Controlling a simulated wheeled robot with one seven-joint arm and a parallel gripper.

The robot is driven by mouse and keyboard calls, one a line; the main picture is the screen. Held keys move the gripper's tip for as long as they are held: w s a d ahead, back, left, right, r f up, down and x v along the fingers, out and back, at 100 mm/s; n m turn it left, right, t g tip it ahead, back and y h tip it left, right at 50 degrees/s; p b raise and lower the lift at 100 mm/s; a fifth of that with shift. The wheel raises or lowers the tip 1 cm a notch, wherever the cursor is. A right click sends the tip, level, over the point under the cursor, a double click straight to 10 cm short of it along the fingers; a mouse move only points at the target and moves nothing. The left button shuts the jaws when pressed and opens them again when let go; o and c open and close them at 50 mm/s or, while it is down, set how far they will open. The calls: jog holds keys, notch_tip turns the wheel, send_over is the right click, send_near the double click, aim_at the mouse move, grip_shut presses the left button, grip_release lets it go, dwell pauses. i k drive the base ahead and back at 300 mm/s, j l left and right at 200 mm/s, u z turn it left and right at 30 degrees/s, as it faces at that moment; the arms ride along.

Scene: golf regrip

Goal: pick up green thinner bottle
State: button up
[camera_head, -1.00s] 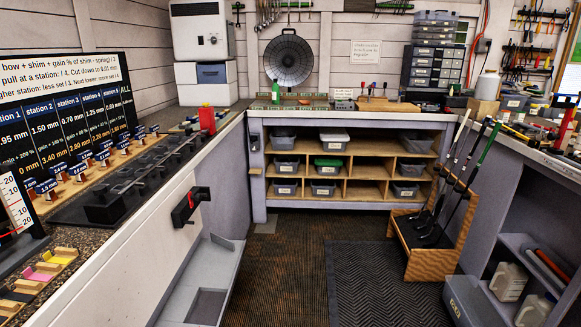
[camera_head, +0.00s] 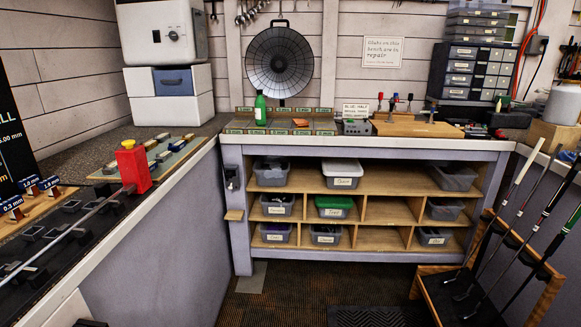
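Bare bench lies to the left of the tray. My gripper is not in view.
The back bench (camera_head: 400,147) has shelves of grey bins below. A left counter (camera_head: 110,225) carries a red block (camera_head: 134,168) with a long rod. A rack of golf clubs (camera_head: 450,290) stands at the right. The floor (camera_head: 280,296) between is clear.

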aim_at(260, 114)
jog(key=i, duration=1.9)
